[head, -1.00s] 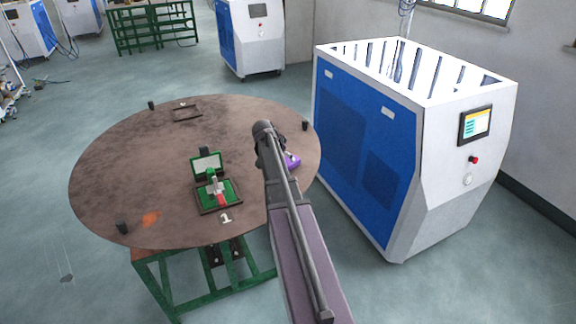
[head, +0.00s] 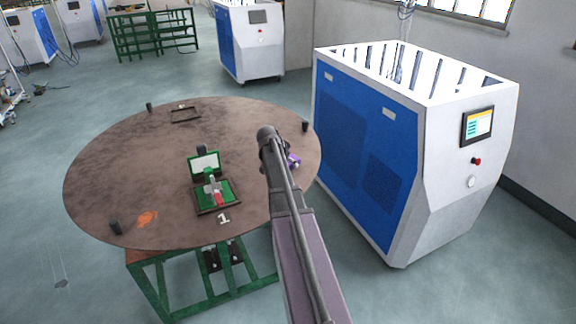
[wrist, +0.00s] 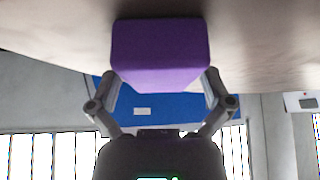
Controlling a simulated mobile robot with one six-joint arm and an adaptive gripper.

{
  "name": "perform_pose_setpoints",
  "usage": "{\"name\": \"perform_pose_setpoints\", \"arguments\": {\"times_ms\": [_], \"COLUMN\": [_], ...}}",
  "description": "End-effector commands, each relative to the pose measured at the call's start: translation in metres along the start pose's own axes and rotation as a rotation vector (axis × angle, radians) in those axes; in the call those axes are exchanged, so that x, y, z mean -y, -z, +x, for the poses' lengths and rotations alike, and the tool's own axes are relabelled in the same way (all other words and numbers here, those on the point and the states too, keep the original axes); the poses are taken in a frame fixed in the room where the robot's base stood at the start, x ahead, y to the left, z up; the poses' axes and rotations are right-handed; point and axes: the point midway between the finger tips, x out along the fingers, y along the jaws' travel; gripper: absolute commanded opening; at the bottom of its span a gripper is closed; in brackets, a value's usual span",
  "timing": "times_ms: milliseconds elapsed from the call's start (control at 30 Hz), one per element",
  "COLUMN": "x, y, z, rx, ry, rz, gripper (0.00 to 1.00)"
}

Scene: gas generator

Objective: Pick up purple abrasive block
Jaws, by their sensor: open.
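The purple abrasive block (wrist: 160,50) fills the upper middle of the wrist view, on the tabletop. In the head view the purple block (head: 294,161) shows only in part, near the right edge of the round table (head: 125,165); my arm hides the rest. My gripper (wrist: 160,82) is open, with one finger at each lower side of the block. I cannot tell whether the fingers touch it. In the head view my arm covers the fingertips.
A green fixture (head: 212,190) stands on the table left of my arm. Black pegs (head: 305,126) stand near the rim, and an empty dark frame (head: 186,114) lies at the back. A large blue and white machine (head: 370,150) stands close to the table's right.

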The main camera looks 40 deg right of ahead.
Motion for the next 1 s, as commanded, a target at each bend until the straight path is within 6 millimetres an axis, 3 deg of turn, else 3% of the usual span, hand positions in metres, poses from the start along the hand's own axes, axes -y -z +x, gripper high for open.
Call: {"name": "perform_pose_setpoints", "arguments": {"times_ms": [267, 500, 1000], "x": [0.0002, 0.0002, 0.0002], "y": [-0.0003, -0.0004, 0.0009], "z": [-0.0002, -0.0002, -0.0023], "rx": [0.0, 0.0, 0.001], "ry": [0.0, 0.0, 0.0], "rz": [0.0, 0.0, -0.001], "gripper": [1.0, 0.3, 0.3]}}
